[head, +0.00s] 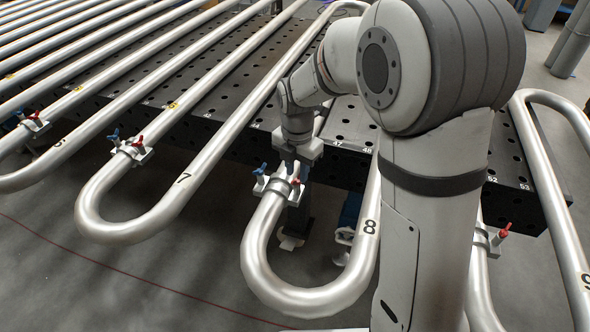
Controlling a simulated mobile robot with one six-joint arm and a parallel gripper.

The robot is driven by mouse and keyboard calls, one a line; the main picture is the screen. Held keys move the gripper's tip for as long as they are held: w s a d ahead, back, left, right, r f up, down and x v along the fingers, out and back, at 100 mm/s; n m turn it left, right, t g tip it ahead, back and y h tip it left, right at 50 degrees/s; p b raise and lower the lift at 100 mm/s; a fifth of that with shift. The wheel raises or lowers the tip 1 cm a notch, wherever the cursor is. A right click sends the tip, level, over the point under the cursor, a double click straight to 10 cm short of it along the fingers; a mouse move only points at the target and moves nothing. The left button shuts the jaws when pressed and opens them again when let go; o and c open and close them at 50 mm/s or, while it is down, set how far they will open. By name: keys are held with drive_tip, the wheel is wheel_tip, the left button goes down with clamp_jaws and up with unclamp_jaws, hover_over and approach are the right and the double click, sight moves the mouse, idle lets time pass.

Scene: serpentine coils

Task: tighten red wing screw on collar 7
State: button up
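My gripper (297,163) points down just above and behind this second collar, apart from the collar on bend 7. Its fingers are small and partly hidden, so I cannot tell their opening or any contact.
Another collar (35,124) sits on the far-left bend, and one (487,239) on the right is partly hidden by my arm. The tubes run over a black perforated table (215,88). The grey floor (120,275) in front is clear.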

drive_tip(key=shift+f, duration=0.4)
drive_tip(key=shift+c, duration=0.5)
